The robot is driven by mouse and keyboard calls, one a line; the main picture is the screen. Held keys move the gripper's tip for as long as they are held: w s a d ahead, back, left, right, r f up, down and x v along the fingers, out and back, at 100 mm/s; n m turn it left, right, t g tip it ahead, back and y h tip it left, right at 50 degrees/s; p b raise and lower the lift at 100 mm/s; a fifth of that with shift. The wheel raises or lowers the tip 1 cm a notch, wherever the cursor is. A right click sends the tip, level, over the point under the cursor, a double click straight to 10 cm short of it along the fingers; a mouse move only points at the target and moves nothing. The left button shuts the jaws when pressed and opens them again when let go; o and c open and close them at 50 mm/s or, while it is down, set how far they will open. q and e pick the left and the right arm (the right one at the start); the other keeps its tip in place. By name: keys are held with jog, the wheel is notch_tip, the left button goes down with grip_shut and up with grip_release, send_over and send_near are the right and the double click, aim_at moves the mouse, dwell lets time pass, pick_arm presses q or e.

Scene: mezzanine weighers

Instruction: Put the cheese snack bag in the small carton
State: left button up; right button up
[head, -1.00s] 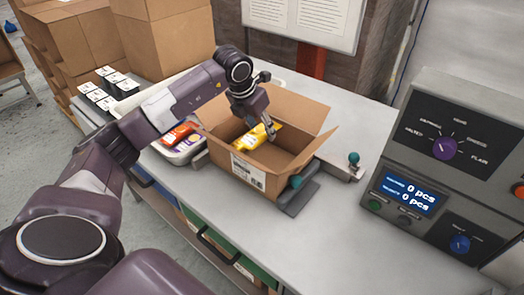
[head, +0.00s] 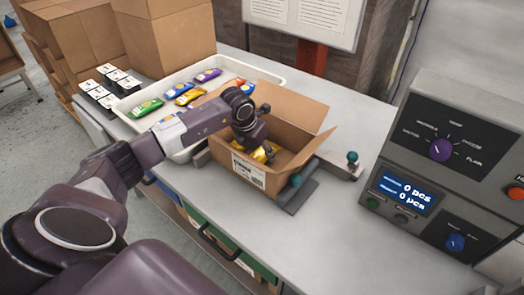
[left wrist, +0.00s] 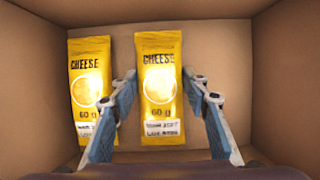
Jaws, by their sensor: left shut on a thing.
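The small carton (head: 247,171) stands open on the bench with its flaps spread. My left gripper (head: 262,150) reaches down inside it. In the left wrist view, my left gripper (left wrist: 158,110) is shut on a yellow cheese snack bag (left wrist: 159,75), with one finger along each side. A second yellow cheese bag (left wrist: 90,85) lies to its left on the carton floor (left wrist: 225,65). In the head view the yellow bag (head: 266,154) shows partly below the gripper. Whether the held bag touches the floor I cannot tell. My right gripper is not in view.
A white tray (head: 283,73) with several coloured snack bags stands behind the carton. A control panel (head: 440,165) reading 0 pcs stands at right. The bench front (head: 300,245) is clear.

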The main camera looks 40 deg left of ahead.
pick_arm(q)
jog(key=o, duration=1.2)
jog(key=shift+f, duration=0.15)
jog(key=shift+c, duration=0.2)
jog(key=shift+r, duration=0.25)
jog(key=shift+s+a+r, duration=0.1)
jog(key=shift+r, duration=0.15)
jog(key=b+v, duration=0.3)
jog(key=v, duration=0.8)
jog(key=shift+r, duration=0.2)
